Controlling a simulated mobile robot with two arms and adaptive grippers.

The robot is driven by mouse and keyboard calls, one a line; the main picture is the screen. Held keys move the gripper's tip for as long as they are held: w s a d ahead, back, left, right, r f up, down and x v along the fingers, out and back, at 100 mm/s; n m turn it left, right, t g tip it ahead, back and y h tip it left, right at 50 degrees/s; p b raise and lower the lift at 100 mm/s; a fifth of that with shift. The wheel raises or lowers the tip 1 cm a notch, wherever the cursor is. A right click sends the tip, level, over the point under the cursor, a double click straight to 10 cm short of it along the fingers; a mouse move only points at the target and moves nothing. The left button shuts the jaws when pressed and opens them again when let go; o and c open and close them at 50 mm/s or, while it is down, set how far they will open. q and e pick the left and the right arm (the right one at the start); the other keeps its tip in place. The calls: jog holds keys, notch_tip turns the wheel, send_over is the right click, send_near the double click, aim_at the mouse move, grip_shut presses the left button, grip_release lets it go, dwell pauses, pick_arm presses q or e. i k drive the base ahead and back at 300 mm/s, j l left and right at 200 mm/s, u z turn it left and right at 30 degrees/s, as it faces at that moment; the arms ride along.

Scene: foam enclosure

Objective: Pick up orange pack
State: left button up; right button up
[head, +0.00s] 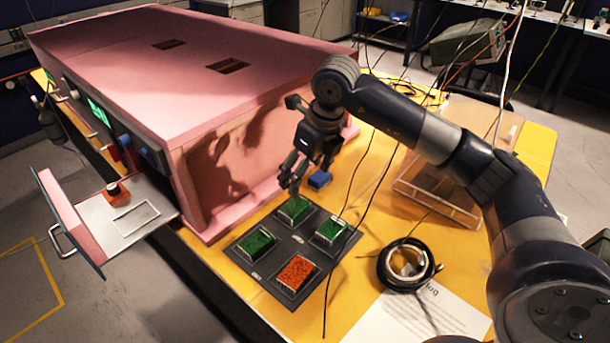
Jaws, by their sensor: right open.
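The orange pack (297,273) lies in the front slot of a dark tray (262,282) on the yellow table. Green packs sit in the tray's other slots: one at the left (257,242), one at the back (294,210) and one at the right (329,231). My right gripper (291,187) reaches down from above with its fingers just over the back green pack. It is open, with nothing seen between the fingers. It is behind and above the orange pack, apart from it. My left gripper is not in view.
A pink foam enclosure (200,80) stands left of the tray, its drawer (120,215) pulled out with a small red-orange item on it. A blue block (319,179) lies behind the tray. A black cable coil (408,264), paper and a clear box (440,195) lie right.

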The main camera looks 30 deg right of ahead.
aim_at(295, 276)
jog(key=k+j, duration=1.05)
jog(key=k, duration=0.3)
